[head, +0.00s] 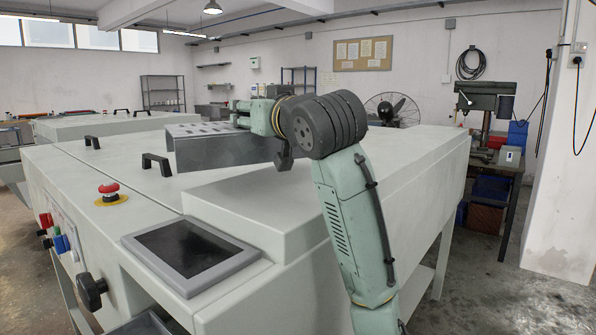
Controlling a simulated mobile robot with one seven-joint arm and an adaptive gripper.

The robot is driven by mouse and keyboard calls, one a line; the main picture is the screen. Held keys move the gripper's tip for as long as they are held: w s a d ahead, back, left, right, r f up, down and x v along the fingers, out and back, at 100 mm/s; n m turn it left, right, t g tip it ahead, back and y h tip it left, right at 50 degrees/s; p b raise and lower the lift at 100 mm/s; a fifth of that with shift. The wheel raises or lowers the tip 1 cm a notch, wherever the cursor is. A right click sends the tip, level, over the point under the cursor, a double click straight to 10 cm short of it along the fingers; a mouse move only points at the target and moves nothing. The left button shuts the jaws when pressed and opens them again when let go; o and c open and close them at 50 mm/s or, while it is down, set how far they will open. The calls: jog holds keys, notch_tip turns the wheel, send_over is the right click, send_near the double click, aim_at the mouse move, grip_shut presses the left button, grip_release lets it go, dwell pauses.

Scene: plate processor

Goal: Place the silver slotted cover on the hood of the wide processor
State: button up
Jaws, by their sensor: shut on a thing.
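The silver slotted cover (225,152) is a grey metal channel with slots along its top left part. It appears over the pale hood (125,150) of the wide processor (290,215), close to the raised right-hand section. I cannot tell from this view whether it touches the hood. My gripper (240,117) is at the cover's far upper side, shut on it, its fingers mostly hidden behind the cover and my wrist. My arm rises from the lower right and bends left at the dark joint, hiding part of the processor behind it.
Black handles (156,162) stand up from the hood left of the cover. A red emergency button (109,189) and a tilted dark screen (188,248) are nearer me. Another pale machine (100,124) stands behind. A drill press (487,103) stands on a bench at right.

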jog(key=shift+w+a+r, duration=0.1)
jog(key=shift+w, duration=0.15)
jog(key=shift+w+d, duration=0.2)
jog(key=shift+d, duration=0.05)
jog(key=d+p, duration=0.1)
jog(key=d, duration=0.4)
jog(key=w+d+f+p, duration=0.1)
jog(key=d, duration=0.4)
jog(key=d+p, duration=0.1)
jog(key=d, duration=0.4)
jog(key=shift+w+f+p, duration=0.2)
jog(key=shift+w+p, duration=0.15)
jog(key=shift+w, duration=0.05)
jog(key=shift+d+f+p, duration=0.1)
jog(key=shift+f+p, duration=0.25)
jog(key=shift+f, duration=1.4)
jog(key=shift+f, duration=0.1)
jog(key=o, duration=1.5)
jog(key=shift+f, duration=0.1)
jog(key=shift+o, duration=0.2)
jog(key=b+v, duration=0.3)
jog(key=v, duration=0.9)
